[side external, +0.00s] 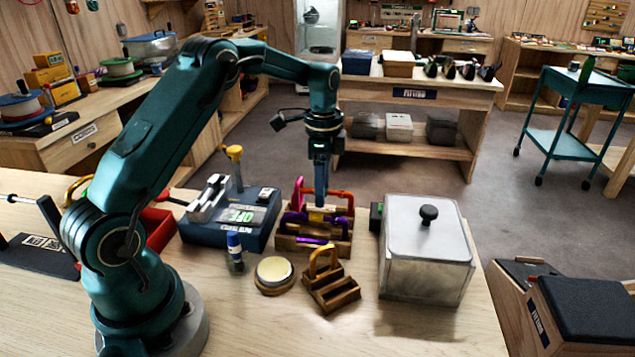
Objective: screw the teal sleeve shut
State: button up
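A wooden rack (302,246) on the workbench holds several coloured carabiners, among them a red-pink one (341,196) and a purple one (312,240). My gripper (318,204) points straight down into the middle of this rack. Its fingertips are among the carabiners, beside a small yellow part (316,216). At this size I cannot tell whether they are open or shut on something. I cannot make out a teal sleeve. A yellow-orange carabiner (323,258) stands upright in a smaller wooden holder (334,292) in front of the rack.
A lidded metal box (426,268) stands right of the rack. A blue device (222,234) with a green display is to the left, with a red bin (158,232) beyond it. The front right bench is clear.

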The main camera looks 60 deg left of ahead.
jog(key=shift+r, duration=1.05)
jog(key=shift+s+d, duration=0.55)
jog(key=shift+a+f, duration=0.1)
jog(key=shift+f, duration=1.35)
jog(key=shift+w+a, duration=0.5)
jog(key=shift+a, duration=0.05)
jog(key=shift+r, duration=0.15)
